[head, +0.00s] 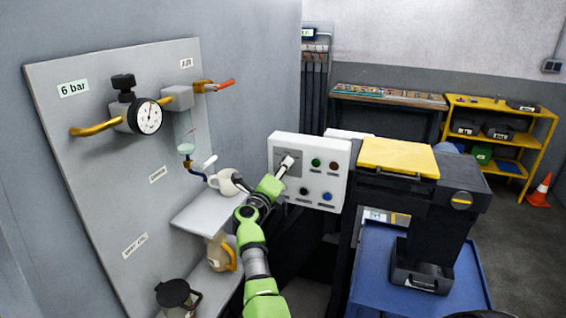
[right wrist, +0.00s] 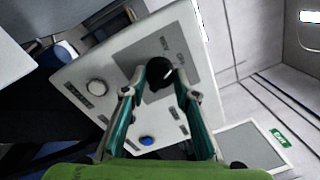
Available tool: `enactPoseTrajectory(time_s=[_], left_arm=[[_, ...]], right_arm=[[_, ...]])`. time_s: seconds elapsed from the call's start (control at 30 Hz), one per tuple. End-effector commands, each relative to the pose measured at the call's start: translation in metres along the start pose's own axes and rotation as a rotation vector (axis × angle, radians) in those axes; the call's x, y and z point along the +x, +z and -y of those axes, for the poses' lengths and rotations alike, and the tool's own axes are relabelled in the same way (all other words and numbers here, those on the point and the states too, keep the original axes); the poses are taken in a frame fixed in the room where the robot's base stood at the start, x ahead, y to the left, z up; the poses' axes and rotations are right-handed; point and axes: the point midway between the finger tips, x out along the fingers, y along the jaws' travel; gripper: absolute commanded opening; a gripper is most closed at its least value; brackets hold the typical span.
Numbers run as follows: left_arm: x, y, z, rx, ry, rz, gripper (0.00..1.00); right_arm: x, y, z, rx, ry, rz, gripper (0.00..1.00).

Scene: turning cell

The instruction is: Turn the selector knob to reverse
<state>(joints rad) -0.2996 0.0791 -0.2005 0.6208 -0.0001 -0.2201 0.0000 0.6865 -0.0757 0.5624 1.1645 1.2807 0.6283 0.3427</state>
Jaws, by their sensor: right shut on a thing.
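The selector knob (right wrist: 161,74) is black and round with a pale pointer line, and sits on a grey plate of the white control panel (right wrist: 85,62). The panel (head: 341,148) also shows in the head view, at the centre. My right gripper (right wrist: 160,80) has its two fingers on either side of the knob and is shut on it. In the head view the right gripper (head: 284,166) reaches the panel's left part and hides the knob. The label words near the knob are too blurred to read, so I cannot tell its setting. My left gripper is not in view.
A yellow-topped black unit (head: 398,157) stands right.

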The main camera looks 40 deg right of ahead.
Motion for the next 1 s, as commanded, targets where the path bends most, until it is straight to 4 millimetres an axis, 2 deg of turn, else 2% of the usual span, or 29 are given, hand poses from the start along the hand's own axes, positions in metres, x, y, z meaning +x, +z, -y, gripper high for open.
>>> enactPoseTrajectory(time_s=[0.03, 0.1, 0.4, 0.7, 1.0], left_arm=[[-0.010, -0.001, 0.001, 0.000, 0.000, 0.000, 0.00], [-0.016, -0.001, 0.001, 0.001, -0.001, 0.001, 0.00], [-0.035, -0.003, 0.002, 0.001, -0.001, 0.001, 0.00], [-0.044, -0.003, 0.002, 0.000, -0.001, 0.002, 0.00], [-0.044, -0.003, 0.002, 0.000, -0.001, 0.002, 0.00]], right_arm=[[0.001, 0.002, 0.005, -0.044, 0.001, 0.003, 0.06], [0.001, 0.002, 0.005, -0.105, 0.001, 0.007, 0.06], [0.001, 0.001, 0.005, -0.312, 0.004, 0.020, 0.06], [0.001, 0.000, 0.004, -0.413, 0.004, 0.026, 0.06], [0.001, 0.000, 0.004, -0.436, 0.003, 0.027, 0.06]])
